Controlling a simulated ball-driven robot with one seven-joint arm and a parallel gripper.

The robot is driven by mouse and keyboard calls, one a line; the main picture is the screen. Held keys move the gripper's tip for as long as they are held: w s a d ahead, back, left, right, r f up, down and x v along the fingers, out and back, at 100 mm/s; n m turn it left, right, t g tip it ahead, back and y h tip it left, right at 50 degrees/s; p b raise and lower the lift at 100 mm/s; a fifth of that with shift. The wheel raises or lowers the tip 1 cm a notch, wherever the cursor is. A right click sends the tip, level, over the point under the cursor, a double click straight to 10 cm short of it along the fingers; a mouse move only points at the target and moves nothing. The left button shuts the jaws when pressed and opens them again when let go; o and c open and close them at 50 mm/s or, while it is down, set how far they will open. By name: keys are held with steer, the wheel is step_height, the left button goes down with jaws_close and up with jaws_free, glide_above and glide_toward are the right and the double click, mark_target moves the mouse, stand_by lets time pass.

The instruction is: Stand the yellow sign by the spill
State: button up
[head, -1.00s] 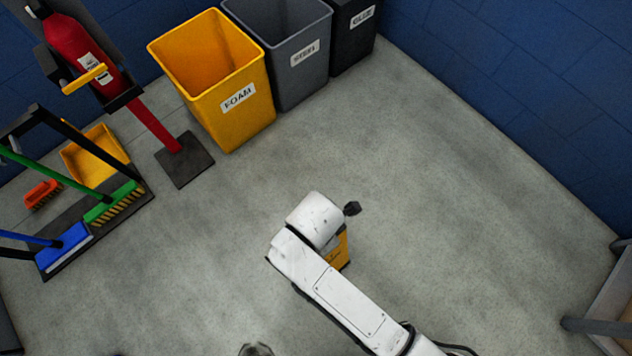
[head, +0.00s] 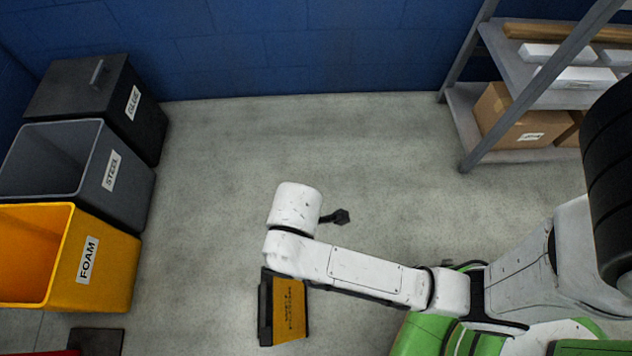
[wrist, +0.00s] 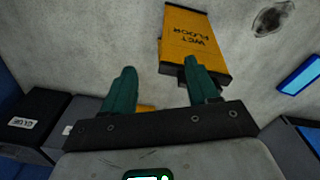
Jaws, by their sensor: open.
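The yellow sign (head: 291,308) has dark lettering and a black side, and is on or near the floor just below my arm's end in the head view. In the wrist view the sign (wrist: 195,38) reads WET FLOOR upside down, beyond the fingertips and partly behind the right finger. I cannot tell whether it stands or lies. My gripper (wrist: 160,80) is open, with two dark green fingers apart and nothing clearly between them. In the head view my arm hides the gripper. A dark, glossy patch that looks like the spill (wrist: 272,18) shows at the wrist view's top right.
Yellow FOAM (head: 110,265), grey STEEL (head: 125,180) and black GLUE (head: 135,110) bins stand at left. A metal shelf (head: 463,120) with boxes is at upper right. Floor between bins and shelf is clear.

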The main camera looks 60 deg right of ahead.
steer(key=s+d+r+m, duration=0.3)
steer(key=s+d+m, duration=0.3)
steer(key=d+m, duration=0.4)
steer(key=shift+d+r+m, duration=0.25)
steer(key=shift+r+m, duration=0.15)
steer(key=shift+m, duration=0.5)
steer(key=shift+s, duration=0.1)
steer(key=shift+c, duration=0.2)
